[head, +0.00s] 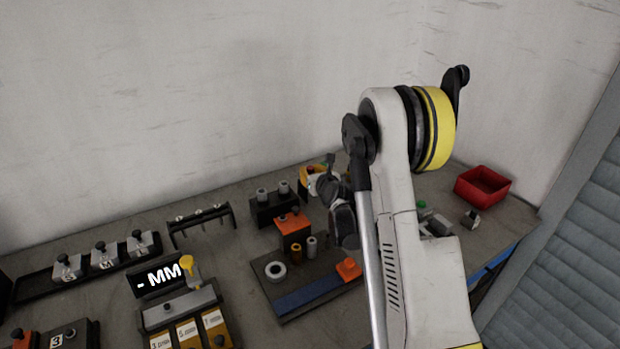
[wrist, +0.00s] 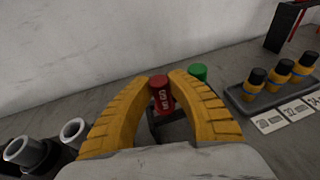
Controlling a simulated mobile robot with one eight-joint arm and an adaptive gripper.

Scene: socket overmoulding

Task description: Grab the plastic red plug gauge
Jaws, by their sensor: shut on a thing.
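The red plug gauge (wrist: 161,97) is a small red cylinder with white lettering, upright in the middle of the wrist view. My gripper (wrist: 163,82) has its two yellow fingers closed around it, one on each side. A dark block (wrist: 172,130) shows just below the red plug; I cannot tell whether the plug still touches it. In the head view my gripper (head: 313,177) is near the wall at the back of the bench, and my arm partly covers that area.
A green plug (wrist: 198,72) stands close behind the right finger. A tray (wrist: 272,104) of yellow-and-black plugs is to the right. Grey cylinders (wrist: 74,130) stand at left. In the head view, a red bin (head: 483,187) sits at the bench's right end.

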